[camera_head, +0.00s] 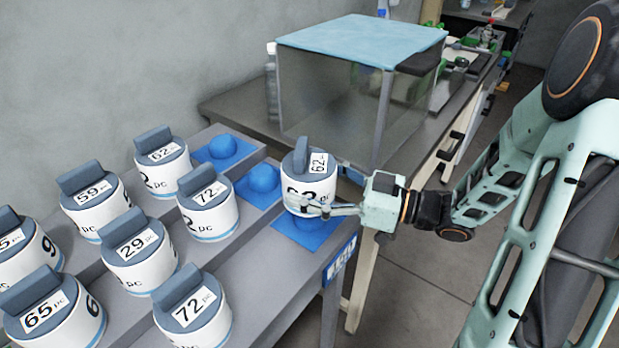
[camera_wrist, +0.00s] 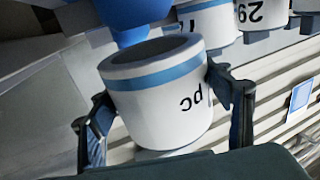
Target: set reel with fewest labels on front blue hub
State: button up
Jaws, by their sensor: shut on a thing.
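My gripper (camera_head: 312,207) is shut on a white reel (camera_head: 300,193) with a grey top, its top label reading 62. The reel is over the front blue hub (camera_head: 318,240), upright and partly hiding it. The wrist view shows the reel (camera_wrist: 160,105) between both fingers (camera_wrist: 165,112), its open underside close to a blue hub (camera_wrist: 130,12). Whether they touch is unclear. The reel labelled 29 (camera_head: 134,267) stands in the middle row on the left, the lowest number I can read. The middle hub (camera_head: 263,178) and back hub (camera_head: 222,148) are empty.
Several other reels stand in rows on the grey stepped rack: 72 (camera_head: 205,318), 65 (camera_head: 70,325), another 72 (camera_head: 210,215), 59 (camera_head: 100,215) and another 62 (camera_head: 165,175). A clear box with a blue lid (camera_head: 360,40) stands on the bench behind.

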jog(key=shift+f+b, duration=2.5)
jog(key=shift+f, duration=0.25)
jog(key=shift+r+p, duration=0.1)
jog(key=shift+p, duration=0.5)
jog(key=shift+f+b, duration=0.5)
jog(key=shift+f, duration=0.25)
jog(key=o, duration=1)
jog(key=shift+d, duration=0.2)
jog(key=p+v, duration=0.2)
jog(key=v, duration=0.8)
jog(key=shift+s+d, duration=0.2)
jog(key=shift+d, duration=0.15)
